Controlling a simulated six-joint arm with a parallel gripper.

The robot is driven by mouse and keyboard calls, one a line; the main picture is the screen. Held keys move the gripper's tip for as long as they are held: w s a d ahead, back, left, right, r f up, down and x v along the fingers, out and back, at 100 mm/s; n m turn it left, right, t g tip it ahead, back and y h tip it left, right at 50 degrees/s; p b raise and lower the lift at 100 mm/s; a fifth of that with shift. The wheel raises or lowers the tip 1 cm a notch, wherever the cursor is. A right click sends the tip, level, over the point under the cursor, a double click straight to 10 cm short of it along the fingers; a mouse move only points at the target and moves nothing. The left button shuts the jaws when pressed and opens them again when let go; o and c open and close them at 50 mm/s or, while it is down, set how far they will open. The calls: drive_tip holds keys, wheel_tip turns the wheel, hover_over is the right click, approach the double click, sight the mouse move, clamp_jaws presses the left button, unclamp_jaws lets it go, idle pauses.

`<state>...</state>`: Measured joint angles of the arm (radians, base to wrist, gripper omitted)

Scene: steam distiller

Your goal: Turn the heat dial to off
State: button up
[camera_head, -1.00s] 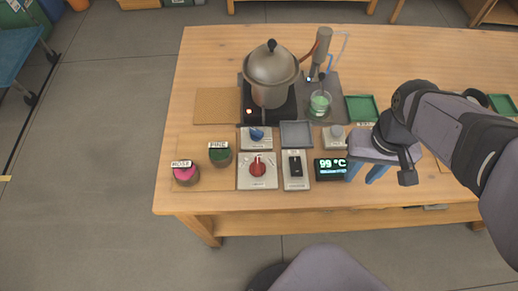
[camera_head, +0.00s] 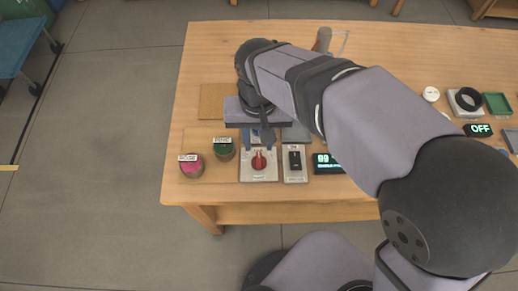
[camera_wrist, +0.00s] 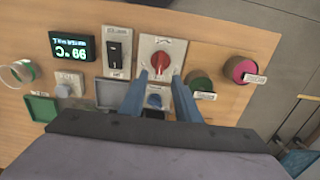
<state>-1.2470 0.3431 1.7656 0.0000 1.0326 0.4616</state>
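The red dial (camera_head: 259,160) sits on a light plate near the table's front edge. It also shows in the wrist view (camera_wrist: 158,60); the lettering on its plate is too small to read. My gripper (camera_head: 259,141) is at the far side of this dial. In the wrist view my gripper (camera_wrist: 159,76) has its two blue fingers apart, with their tips near the dial's two sides. I cannot tell whether they touch it. A blue knob (camera_wrist: 154,101) shows between the fingers, nearer the palm.
A black switch (camera_head: 295,161) and a temperature display (camera_head: 326,164) stand right of the dial. Pink (camera_head: 191,166) and green (camera_head: 223,149) jars with labels stand to its left. My arm hides the pot and burner. An empty tray (camera_wrist: 110,93) lies beside the fingers.

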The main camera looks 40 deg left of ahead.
sight(259, 156)
drive_tip(key=shift+f, duration=3.1)
clamp_jaws()
